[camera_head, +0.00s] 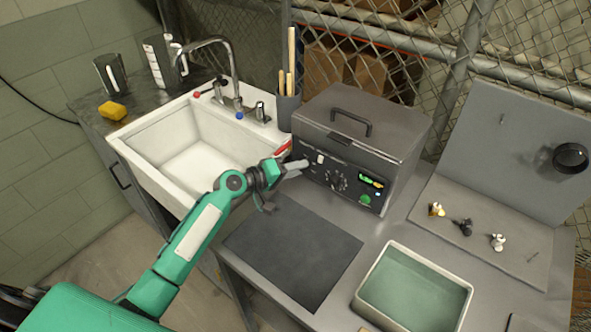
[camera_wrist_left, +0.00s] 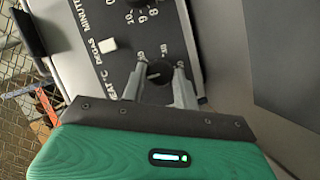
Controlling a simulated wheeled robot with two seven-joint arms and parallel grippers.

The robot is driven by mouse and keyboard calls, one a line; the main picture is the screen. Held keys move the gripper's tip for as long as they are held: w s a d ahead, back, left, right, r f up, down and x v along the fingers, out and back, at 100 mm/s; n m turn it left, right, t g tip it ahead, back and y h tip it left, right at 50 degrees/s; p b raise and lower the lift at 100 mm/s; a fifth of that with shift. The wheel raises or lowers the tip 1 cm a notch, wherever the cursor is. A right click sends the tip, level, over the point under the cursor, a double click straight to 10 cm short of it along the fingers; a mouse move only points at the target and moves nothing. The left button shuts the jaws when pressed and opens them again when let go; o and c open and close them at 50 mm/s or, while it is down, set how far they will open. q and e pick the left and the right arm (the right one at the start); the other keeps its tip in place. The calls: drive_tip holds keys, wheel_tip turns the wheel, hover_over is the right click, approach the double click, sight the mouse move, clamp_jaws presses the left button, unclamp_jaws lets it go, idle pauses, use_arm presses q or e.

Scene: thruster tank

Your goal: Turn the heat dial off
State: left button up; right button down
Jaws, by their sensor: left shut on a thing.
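The heat dial (camera_wrist_left: 158,73) is a small dark knob on the black control panel, beside lettering that reads "HEAT °C". In the left wrist view my left gripper (camera_wrist_left: 157,82) has its two grey fingers on either side of the dial, closed on it. In the head view the left gripper (camera_head: 300,165) reaches the left end of the front panel of the grey tank (camera_head: 350,147), and it hides the heat dial there. My right gripper is not in view.
A white sink (camera_head: 160,135) with a faucet is at the left. A dark mat (camera_head: 292,255) lies in front of the tank. A tray of green liquid (camera_head: 415,290) stands at the lower right. Small parts (camera_head: 466,227) sit on the grey board at the right.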

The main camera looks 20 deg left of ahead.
use_arm(q)
drive_tip(key=o, duration=1)
drive_tip(key=v, duration=0.2)
drive_tip(key=b+v, duration=0.1)
drive_tip(key=v, duration=0.2)
drive_tip(key=b+v, duration=0.1)
drive_tip(key=v, duration=0.1)
drive_tip(key=shift+s+a+f, duration=0.2)
drive_tip(key=shift+s+a, duration=0.05)
drive_tip(key=b+v, duration=0.1)
drive_tip(key=v, duration=0.3)
drive_tip(key=shift+s+a+r, duration=0.15)
drive_tip(key=shift+s+r, duration=0.05)
drive_tip(key=shift+s, duration=0.05)
drive_tip(key=shift+s+a+r, duration=0.15)
drive_tip(key=shift+s+a, duration=0.1)
drive_tip(key=shift+s+a+r, duration=0.2)
drive_tip(key=shift+s+a, duration=0.05)
drive_tip(key=shift+s, duration=0.05)
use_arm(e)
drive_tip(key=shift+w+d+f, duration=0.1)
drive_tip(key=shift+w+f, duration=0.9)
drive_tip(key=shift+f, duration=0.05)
